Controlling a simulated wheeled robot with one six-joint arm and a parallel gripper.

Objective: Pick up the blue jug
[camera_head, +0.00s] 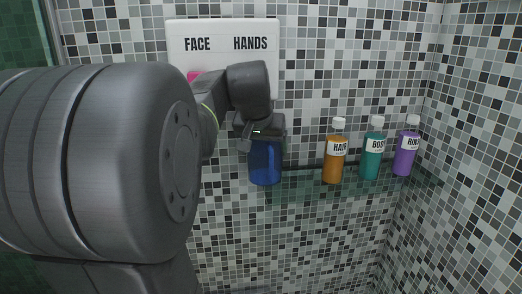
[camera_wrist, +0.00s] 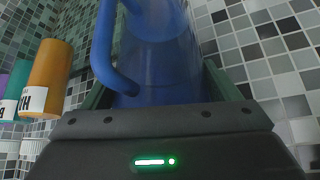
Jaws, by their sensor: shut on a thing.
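The blue jug (camera_head: 265,163) is at the middle of the head view, below my gripper (camera_head: 262,137), in front of the tiled wall. In the wrist view the translucent blue jug (camera_wrist: 158,50) fills the upper middle, with its handle (camera_wrist: 104,45) at the left. My gripper (camera_wrist: 160,92) is shut on the jug, with a dark green finger on each side of it. My arm hides part of the jug's top in the head view. I cannot tell whether the jug touches the shelf.
A glass shelf (camera_head: 300,190) runs along the wall. On it, right of the jug, stand an orange bottle (camera_head: 333,160), a teal bottle (camera_head: 372,160) and a purple bottle (camera_head: 405,160). A white sign (camera_head: 222,32) reading FACE and HANDS hangs above. My arm covers the left side.

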